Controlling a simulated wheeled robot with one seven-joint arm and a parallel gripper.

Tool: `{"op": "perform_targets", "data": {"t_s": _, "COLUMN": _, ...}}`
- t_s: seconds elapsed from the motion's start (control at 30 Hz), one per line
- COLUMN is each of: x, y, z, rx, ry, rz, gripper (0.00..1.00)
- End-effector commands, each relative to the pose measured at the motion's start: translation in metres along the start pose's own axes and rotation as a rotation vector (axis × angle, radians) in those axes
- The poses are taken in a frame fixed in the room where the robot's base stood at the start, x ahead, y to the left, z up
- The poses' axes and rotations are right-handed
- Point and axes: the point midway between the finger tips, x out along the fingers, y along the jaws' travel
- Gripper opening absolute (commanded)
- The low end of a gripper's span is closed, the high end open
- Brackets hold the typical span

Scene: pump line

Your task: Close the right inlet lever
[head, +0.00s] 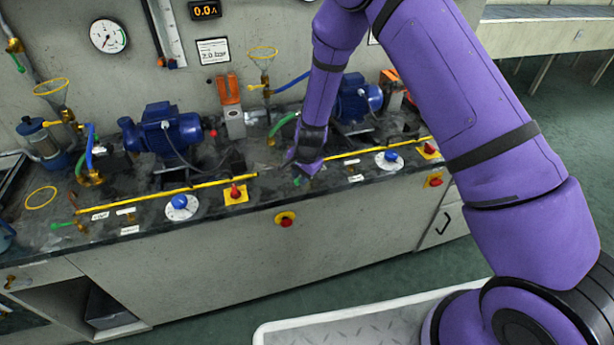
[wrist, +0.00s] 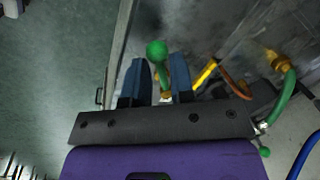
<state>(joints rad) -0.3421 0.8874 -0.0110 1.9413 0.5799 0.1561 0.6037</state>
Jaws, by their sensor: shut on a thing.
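The right inlet lever is a green-knobbed handle (head: 298,181) low at the front of the right pump station. In the wrist view the lever (wrist: 157,50) stands between my two blue-grey fingers, its round knob beyond the fingertips. My gripper (head: 308,165) reaches down over it from above; in the wrist view my gripper (wrist: 158,82) is shut on the lever. The lever's base is partly hidden by the fingers, so its exact angle is hard to tell.
The right blue pump (head: 358,98) stands just behind my forearm, with a yellow strip (head: 370,151) and a blue knob (head: 390,157) to the right. The left blue pump (head: 165,130) stands farther left. A green hose (wrist: 285,98) and brass fitting lie near my gripper.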

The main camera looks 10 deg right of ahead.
Motion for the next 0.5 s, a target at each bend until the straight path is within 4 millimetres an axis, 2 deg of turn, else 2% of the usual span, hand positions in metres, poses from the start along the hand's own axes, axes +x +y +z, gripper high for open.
{"op": "perform_targets", "data": {"t_s": 0.5, "x": 0.004, "y": -0.021, "z": -0.003, "rx": 0.43, "ry": 0.088, "rz": 0.0, "gripper": 0.0}}
